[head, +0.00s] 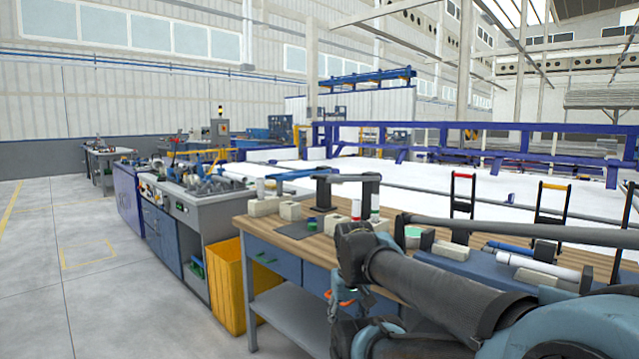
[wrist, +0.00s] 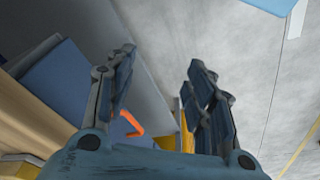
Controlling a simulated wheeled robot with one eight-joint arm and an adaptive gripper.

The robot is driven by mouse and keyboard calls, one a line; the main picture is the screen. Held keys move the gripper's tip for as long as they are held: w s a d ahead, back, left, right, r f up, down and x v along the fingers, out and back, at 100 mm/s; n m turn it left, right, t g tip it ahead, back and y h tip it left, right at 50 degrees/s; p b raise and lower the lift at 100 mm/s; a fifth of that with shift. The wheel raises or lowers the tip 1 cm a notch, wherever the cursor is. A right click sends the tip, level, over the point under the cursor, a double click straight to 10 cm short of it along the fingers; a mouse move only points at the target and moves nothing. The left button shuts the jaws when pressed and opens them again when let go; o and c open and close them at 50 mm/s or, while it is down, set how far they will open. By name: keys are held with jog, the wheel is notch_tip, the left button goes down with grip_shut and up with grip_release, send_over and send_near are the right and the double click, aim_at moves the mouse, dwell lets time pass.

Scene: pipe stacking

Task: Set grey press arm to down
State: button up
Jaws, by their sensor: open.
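A dark grey press-like frame (head: 347,178) stands on the wooden workbench (head: 318,246), in the head view. Its horizontal bar is level and raised above the bench top, with an upright at each end. Which part of it turns I cannot tell. My gripper (wrist: 160,75) is open and empty in the wrist view. It is over the side of the bench, facing drawers and floor, with the press out of that view.
Red-and-white cylinders (head: 356,209) and pale blocks (head: 290,210) stand near the press. A yellow bin (head: 226,284) is left of the bench. An orange handle (wrist: 132,124) shows between my fingers. A long grey pipe (head: 500,230) crosses the right. The floor at left is clear.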

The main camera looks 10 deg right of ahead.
aim_at(319, 179)
jog(key=o, duration=0.7)
jog(key=shift+w+d+r+n+h, duration=0.5)
jog(key=shift+d+r+n, duration=0.2)
jog(key=shift+r+n, duration=0.1)
jog(key=w+d+r+n+t+h, duration=0.25)
jog(key=w+r+n+h, duration=0.55)
jog(key=w+r+n, duration=0.75)
jog(key=w+a+r+n+t+h, duration=0.35)
jog(key=w+a+r, duration=0.25)
jog(key=w+a, duration=0.3)
jog(key=w+a+r+n+t+h, duration=0.2)
jog(key=w+a+r+n, duration=0.25)
jog(key=w+a, duration=0.4)
jog(key=x, duration=0.5)
jog(key=r+x, duration=0.1)
jog(key=x, duration=1.1)
jog(key=shift+r, duration=0.15)
jog(key=c, duration=1.3)
jog(key=shift+a+f, duration=0.1)
jog(key=shift+f, duration=1.95)
